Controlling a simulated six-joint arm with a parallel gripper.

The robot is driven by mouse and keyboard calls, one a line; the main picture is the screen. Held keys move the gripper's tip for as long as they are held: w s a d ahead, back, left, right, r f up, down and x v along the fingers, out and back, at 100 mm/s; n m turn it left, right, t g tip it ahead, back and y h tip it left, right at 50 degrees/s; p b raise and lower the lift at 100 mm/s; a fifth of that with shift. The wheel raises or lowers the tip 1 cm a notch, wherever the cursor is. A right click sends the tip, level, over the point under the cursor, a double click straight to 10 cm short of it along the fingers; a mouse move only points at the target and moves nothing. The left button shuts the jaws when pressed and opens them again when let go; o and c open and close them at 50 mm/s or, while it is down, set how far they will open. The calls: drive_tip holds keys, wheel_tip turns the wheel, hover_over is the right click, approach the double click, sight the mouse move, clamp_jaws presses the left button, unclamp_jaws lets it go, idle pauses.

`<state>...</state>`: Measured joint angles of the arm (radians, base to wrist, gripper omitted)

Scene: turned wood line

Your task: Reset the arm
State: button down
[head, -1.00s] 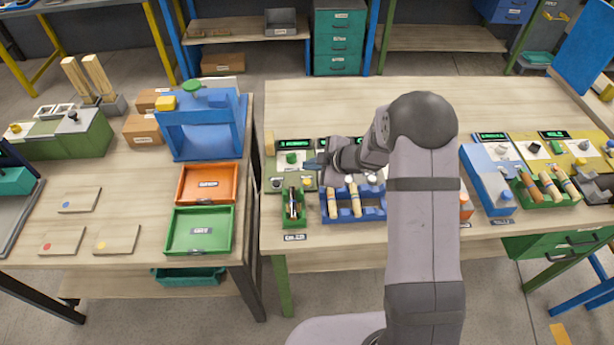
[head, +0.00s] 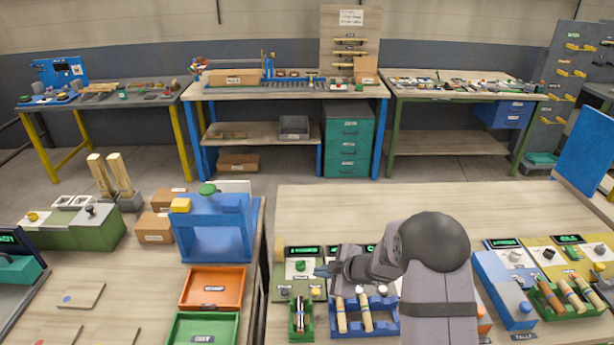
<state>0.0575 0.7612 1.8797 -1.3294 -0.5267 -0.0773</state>
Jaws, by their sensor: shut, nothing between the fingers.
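My gripper (head: 326,271) is at the left end of my arm, which reaches over the front part of the right-hand table. It is shut and empty. It hangs above the row of small stations with green displays (head: 302,250). Just below it are a small green holder (head: 300,334) with a dark-ended piece in it and a blue rack (head: 379,312) with turned wooden handles (head: 341,314). My arm hides part of the stations and the right end of the blue rack.
A blue press-like stand (head: 218,241) rises on the left table beside an orange tray (head: 213,287) and a green tray (head: 203,328). A blue station (head: 503,290) and a green rack of handles (head: 568,305) stand right of my arm. The table's back half (head: 400,204) is clear.

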drive_tip(key=s+d+r+m+g+h, duration=0.1)
drive_tip(key=s+d+r+m+h, duration=0.25)
drive_tip(key=s+d+m, duration=0.2)
drive_tip(key=s+d+r+m+h, duration=0.3)
drive_tip(key=s+d+m+h, duration=0.15)
drive_tip(key=s+d, duration=0.2)
drive_tip(key=s+a+m+g+y, duration=0.2)
drive_tip(key=s+m+g, duration=0.4)
drive_tip(key=s, duration=1.4)
drive_tip(key=shift+s+a+r+m+b, duration=0.2)
drive_tip(key=shift+a+r+m+b, duration=0.1)
drive_tip(key=shift+a+m, duration=0.2)
